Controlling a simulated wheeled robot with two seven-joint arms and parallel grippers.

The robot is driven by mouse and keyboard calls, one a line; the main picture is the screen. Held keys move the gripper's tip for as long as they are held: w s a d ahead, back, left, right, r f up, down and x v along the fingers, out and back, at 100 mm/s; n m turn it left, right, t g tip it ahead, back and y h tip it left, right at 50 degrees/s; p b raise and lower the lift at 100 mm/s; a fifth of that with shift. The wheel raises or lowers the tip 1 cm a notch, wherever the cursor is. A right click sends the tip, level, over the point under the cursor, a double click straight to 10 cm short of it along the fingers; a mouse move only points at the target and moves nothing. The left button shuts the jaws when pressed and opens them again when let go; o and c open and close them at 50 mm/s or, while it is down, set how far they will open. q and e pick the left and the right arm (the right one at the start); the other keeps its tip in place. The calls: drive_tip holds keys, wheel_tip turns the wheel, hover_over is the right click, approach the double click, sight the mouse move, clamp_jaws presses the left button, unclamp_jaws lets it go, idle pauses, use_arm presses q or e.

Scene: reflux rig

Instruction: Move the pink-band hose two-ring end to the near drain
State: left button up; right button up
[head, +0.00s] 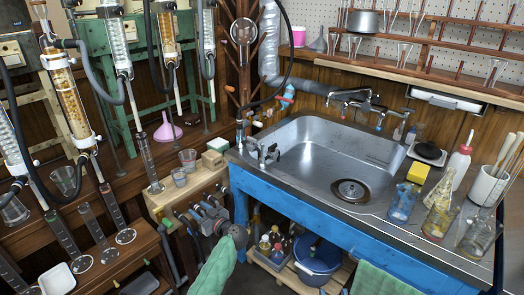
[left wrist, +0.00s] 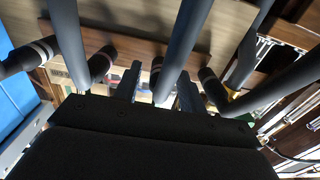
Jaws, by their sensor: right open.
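In the left wrist view several grey hoses with pale bands hang close around my left gripper (left wrist: 158,84). Its two dark fingers stand apart. One banded hose (left wrist: 163,88) shows in the gap, and I cannot tell whether it lies between the fingers or beyond them. In the head view a cluster of grey hose ends and fittings (head: 204,214) is in front of the wooden box. I cannot identify the near drain there. My right gripper is not visible.
A steel sink (head: 310,150) in a blue bench (head: 290,220) stands to the right. Glass flasks (head: 440,215) and a white bottle (head: 459,162) line its right side. Glass columns (head: 72,108) crowd the left.

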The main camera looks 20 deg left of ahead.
sight(201, 211)
use_arm(q)
clamp_jaws()
drive_tip(key=shift+p+v, duration=2.8)
drive_tip(key=shift+v, duration=0.2)
